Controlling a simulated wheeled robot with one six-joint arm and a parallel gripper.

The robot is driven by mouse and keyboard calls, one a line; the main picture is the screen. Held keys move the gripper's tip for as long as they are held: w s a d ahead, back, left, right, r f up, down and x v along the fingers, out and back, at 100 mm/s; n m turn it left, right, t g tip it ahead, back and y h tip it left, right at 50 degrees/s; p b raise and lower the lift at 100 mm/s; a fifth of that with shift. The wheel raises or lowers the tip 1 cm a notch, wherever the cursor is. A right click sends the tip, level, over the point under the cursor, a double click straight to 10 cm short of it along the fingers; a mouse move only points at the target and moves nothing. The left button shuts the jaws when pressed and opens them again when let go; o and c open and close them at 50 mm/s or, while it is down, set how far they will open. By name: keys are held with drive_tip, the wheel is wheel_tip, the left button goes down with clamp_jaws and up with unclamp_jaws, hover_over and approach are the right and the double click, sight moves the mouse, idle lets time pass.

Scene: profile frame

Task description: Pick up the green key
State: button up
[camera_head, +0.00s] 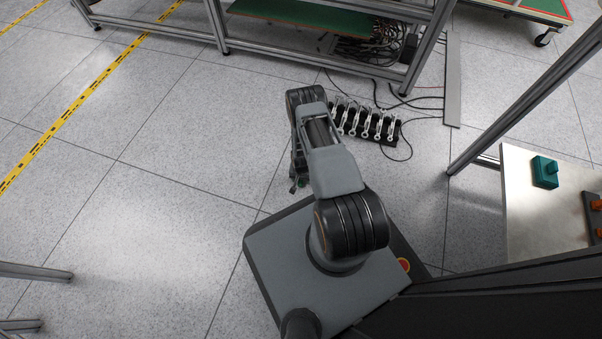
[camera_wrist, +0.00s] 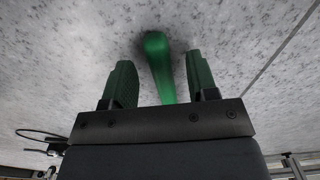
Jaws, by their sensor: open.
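The green key (camera_wrist: 160,68) shows in the wrist view as a bright green rod with a rounded end. It lies between the two dark green fingers of my gripper (camera_wrist: 160,58), with gaps on both sides. The fingers are open and do not touch the rod in this view. The rod's lower end is hidden behind the dark gripper body. In the head view my gripper (camera_head: 297,184) hangs low beside my base, mostly hidden by my arm, with a small green spot (camera_head: 302,182) next to it.
A table (camera_head: 527,222) at the right bears a teal block with a knob (camera_head: 545,172) and orange-topped pieces (camera_head: 595,205). A metal frame bench (camera_head: 300,55) stands behind.

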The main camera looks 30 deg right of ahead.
drive_tip(key=shift+f, duration=0.25)
clamp_jaws()
wheel_tip(320, 180, up, 10)
drive_tip(key=p, duration=0.5)
idle(0.4)
